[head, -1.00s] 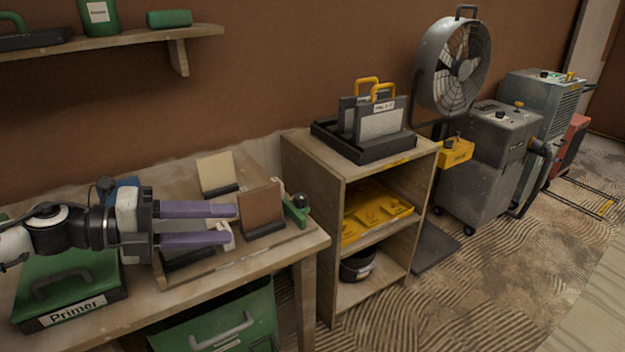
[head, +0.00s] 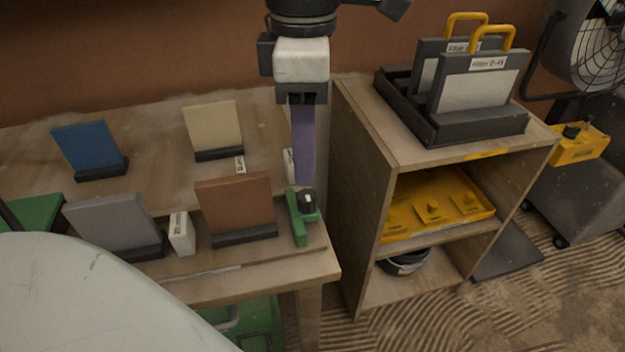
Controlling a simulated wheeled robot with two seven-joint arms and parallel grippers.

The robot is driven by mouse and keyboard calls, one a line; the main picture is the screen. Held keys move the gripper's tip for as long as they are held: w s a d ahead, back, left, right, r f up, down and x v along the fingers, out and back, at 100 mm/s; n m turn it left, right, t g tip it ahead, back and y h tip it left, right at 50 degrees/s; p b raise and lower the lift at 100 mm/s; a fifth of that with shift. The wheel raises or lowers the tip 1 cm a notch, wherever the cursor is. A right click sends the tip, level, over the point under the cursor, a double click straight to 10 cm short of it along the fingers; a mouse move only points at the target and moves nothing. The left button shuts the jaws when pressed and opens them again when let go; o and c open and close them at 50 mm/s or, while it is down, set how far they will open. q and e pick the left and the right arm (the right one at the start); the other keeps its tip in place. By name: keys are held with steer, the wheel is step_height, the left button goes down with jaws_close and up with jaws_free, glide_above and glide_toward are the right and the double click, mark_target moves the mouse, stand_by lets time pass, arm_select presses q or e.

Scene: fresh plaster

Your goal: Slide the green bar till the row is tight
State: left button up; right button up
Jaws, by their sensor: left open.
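The green bar (head: 297,222) with its black knob (head: 308,202) stands at the right end of the front row on the bench. To its left in that row are a brown panel (head: 235,203), a small white block (head: 181,234) and a grey panel (head: 112,224), each panel in a dark foot. A narrow gap shows between the brown panel's foot and the green bar. My left gripper (head: 303,180) points down just behind the bar, its purple fingers seen edge-on, overlapping each other; nothing shows between them. Whether it touches the bar is unclear. My right gripper is out of view.
A blue panel (head: 89,148) and a cream panel (head: 213,127) stand behind the row. A wooden shelf unit (head: 352,150) stands close right of the bench, with a black tray (head: 462,132) on top and a yellow case (head: 440,205) inside. The bench's right edge is near the bar.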

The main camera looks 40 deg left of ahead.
mark_target(307, 195)
arm_select(q)
step_height(307, 195, down, 7)
steer(key=shift+f+b, duration=0.1)
steer(key=shift+b, duration=0.3)
